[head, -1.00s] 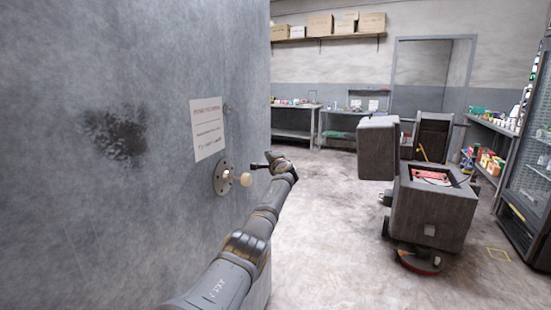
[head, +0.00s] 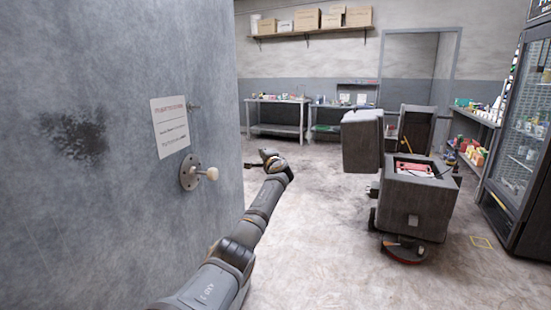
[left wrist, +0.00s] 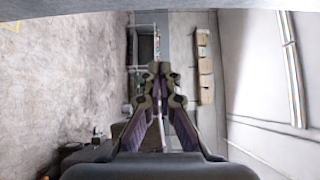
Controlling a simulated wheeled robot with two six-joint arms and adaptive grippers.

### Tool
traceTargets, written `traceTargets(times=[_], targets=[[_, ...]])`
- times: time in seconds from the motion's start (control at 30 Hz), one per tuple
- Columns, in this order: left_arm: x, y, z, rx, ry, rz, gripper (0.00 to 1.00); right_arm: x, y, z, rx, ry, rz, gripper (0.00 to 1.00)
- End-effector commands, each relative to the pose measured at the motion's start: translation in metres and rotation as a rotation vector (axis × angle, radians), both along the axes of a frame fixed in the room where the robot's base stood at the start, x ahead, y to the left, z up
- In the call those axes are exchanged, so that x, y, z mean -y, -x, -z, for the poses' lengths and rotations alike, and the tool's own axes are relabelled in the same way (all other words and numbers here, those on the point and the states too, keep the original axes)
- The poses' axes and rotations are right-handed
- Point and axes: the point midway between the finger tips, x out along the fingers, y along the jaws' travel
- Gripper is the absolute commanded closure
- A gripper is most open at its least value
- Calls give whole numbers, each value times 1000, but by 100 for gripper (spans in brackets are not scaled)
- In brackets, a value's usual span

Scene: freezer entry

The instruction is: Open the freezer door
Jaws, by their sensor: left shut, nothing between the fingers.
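The freezer door appears as a large grey, scuffed metal panel (head: 110,210) filling the left of the head view. A round plate with a pale knob (head: 209,174) sticks out of it near its right edge, below a white notice. My left gripper (head: 260,158) is past the panel's right edge, to the right of the knob and apart from it. In the left wrist view the fingers of my left gripper (left wrist: 159,70) are together with nothing between them. My right gripper is not in view. The panel's hinges are not visible.
A grey wheeled machine (head: 418,205) stands on the open floor to the right. A glass-front cabinet (head: 520,150) stands at the right edge. Tables (head: 278,128) and a shelf of boxes (head: 318,32) line the back wall. Floor between panel and machine is clear.

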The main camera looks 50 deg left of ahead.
Motion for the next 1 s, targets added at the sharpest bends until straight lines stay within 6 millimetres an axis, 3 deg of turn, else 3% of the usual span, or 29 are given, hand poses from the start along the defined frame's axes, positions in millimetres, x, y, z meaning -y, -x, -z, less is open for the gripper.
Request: traceTargets(times=[0.2,0.4,1.0], targets=[[41,7,1,-3,-3,1,100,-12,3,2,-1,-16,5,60],[69,11,1,-2,-2,-1,100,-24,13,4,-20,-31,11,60],[75,12,1,-2,-1,-3,100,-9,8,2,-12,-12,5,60]])
